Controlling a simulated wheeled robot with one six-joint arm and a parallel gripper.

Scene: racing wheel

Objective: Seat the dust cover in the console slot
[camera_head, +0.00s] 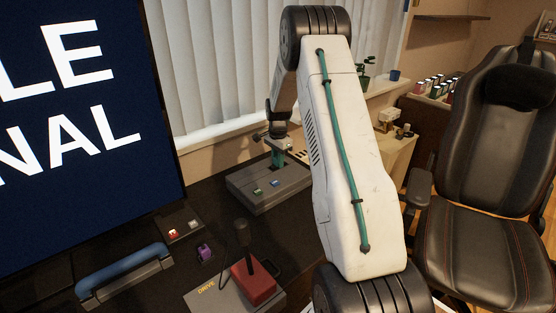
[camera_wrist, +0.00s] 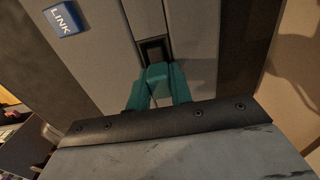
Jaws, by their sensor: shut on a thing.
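The console (camera_head: 268,187) is a grey box on the dark desk in the head view. Its grey top (camera_wrist: 100,58) fills much of the wrist view, with a dark rectangular slot (camera_wrist: 153,50) in it. My gripper (camera_head: 277,160) is over the back part of the console, pointing down.
A blue button marked LINK (camera_wrist: 62,19) sits on the console. A red-based shifter (camera_head: 253,280), a purple block (camera_head: 204,252), a small button box (camera_head: 179,231) and a blue-grey handle bar (camera_head: 124,270) are nearby. A large screen (camera_head: 80,120) stands left, a black chair (camera_head: 490,200) right.

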